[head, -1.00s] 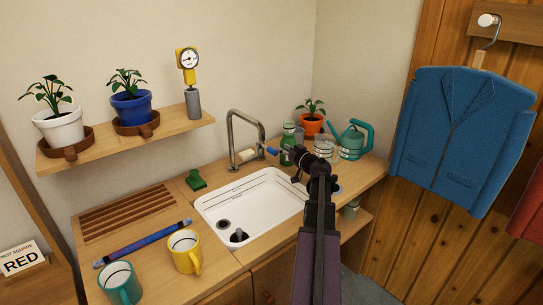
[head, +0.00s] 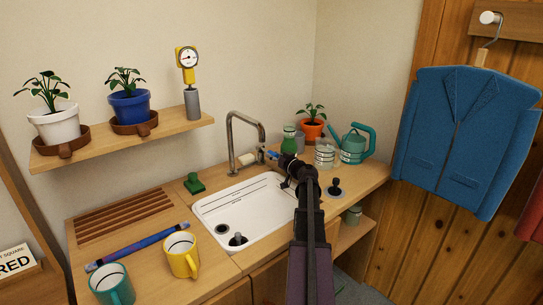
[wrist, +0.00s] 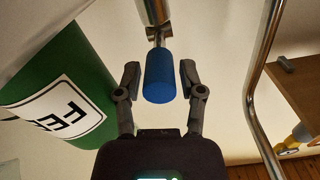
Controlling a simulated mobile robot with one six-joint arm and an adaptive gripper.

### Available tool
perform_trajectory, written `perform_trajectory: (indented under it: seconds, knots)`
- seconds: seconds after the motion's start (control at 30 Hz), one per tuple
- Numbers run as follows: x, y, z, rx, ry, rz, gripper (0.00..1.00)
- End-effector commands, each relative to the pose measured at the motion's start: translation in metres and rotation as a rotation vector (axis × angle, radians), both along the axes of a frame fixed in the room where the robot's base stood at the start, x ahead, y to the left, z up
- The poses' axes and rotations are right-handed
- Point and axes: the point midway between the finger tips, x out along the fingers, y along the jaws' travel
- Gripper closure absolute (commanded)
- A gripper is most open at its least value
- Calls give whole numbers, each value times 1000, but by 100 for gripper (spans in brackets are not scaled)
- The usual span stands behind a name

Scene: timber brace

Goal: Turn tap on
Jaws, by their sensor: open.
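The tap has a tall arched metal spout (head: 231,135) behind the white sink (head: 225,207). Its blue handle (head: 271,154) is partly hidden by my gripper in the head view. In the wrist view the blue handle (wrist: 160,76) hangs from a thin metal stem. My gripper (wrist: 160,78) is open, with one finger on each side of the blue handle. A narrow gap shows on both sides, so the fingers do not appear to touch it. The spout (wrist: 254,90) also stands to the right in the wrist view.
A green bottle (head: 289,139), labelled in the wrist view (wrist: 62,97), stands close beside my gripper. A glass jar (head: 326,153), teal watering can (head: 354,146) and orange pot (head: 311,131) crowd the right counter. A yellow mug (head: 181,256) stands front left.

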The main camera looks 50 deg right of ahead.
Motion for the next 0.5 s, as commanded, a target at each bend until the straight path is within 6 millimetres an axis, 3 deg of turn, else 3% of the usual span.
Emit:
perform_trajectory:
  seconds: [0.2,0.5]
  knots:
    - [14,-2,0,0,0,-1,49]
    - [15,-2,0,0,0,-1,49]
